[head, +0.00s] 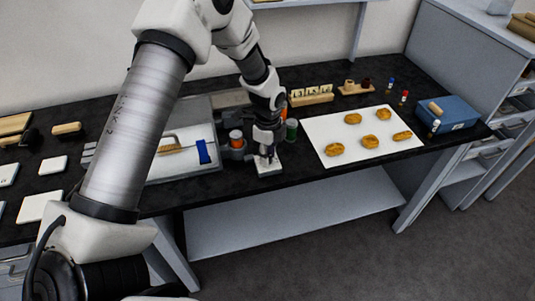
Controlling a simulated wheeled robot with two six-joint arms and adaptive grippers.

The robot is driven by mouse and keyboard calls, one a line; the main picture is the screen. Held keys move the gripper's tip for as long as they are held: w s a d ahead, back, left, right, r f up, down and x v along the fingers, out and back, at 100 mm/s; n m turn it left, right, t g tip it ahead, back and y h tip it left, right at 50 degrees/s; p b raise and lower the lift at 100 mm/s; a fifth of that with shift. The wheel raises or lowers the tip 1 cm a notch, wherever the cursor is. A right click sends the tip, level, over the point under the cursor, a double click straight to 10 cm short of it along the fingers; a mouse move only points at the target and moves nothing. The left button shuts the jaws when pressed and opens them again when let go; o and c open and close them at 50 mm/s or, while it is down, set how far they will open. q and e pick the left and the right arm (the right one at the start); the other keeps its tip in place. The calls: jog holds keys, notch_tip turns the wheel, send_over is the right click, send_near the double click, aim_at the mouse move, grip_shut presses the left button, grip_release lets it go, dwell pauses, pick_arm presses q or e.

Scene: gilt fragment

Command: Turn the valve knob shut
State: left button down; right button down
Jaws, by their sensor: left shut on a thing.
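My left gripper (267,156) points down over a small pale block (270,170) near the front edge of the black bench. Its fingers are shut on the valve knob, which is mostly hidden between them at the top of the block. I cannot tell how far the knob is turned. My right gripper is not in view.
An orange-topped jar (236,138) and a green jar (292,129) stand close beside the gripper. A grey tray (185,176) lies to the left. A white sheet (388,149) with several golden fragments and a blue box (455,113) are on the right.

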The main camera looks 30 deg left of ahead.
pick_arm(q)
jog(key=shift+s+f, duration=0.15)
jog(key=shift+f, duration=0.2)
jog(key=shift+n, duration=0.4)
jog(key=n+p, duration=0.1)
jog(key=n, duration=0.2)
jog(key=shift+r, duration=0.1)
jog(key=n+p, duration=0.2)
jog(key=n, duration=0.2)
jog(key=shift+n, duration=0.4)
jog(key=n+p, duration=0.1)
jog(key=n, duration=0.4)
jog(key=shift+n+p, duration=0.75)
jog(key=shift+n, duration=1.45)
